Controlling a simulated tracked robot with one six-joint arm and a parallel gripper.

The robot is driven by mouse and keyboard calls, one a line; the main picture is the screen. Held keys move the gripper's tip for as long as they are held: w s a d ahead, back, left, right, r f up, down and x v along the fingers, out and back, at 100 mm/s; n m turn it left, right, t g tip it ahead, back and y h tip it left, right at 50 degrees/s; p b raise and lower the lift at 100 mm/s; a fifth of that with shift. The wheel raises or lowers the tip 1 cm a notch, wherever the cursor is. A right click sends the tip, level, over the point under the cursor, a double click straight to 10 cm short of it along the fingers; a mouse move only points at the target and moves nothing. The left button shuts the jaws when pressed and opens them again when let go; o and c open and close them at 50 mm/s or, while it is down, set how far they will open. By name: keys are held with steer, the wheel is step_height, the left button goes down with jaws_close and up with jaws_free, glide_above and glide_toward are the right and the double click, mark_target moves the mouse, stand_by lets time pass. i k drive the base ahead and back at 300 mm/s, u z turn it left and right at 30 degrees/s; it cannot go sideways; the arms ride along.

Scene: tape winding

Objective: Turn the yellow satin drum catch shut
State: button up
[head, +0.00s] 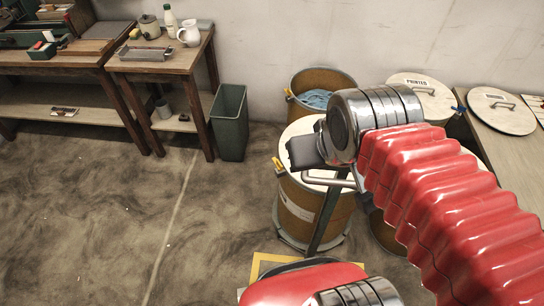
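A brown drum (300,205) with a pale lid (298,128) stands right of centre, partly covered by my arm. A small yellow catch (279,167) sits at the left of its rim; whether it is turned open or shut is too small to tell. A second brown drum (322,78) behind is open, with blue material inside, and has a similar yellow catch (288,92) at its left. The end of my arm hangs over the lidded drum, right of its catch and apart from it. My gripper's fingers cannot be made out clearly.
A metal handle (322,180) shows at the lidded drum. Loose lids (502,110) lie on the bench at right. A dark green bin (231,122) and wooden tables (160,66) stand at left. The floor left of the drums is clear.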

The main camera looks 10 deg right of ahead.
mark_target(277, 162)
steer(key=u, duration=0.2)
steer(key=k, duration=0.6)
steer(key=u, duration=0.55)
steer(key=k, duration=0.75)
steer(key=u, duration=0.1)
steer(key=i, duration=0.7)
steer(key=u, duration=0.25)
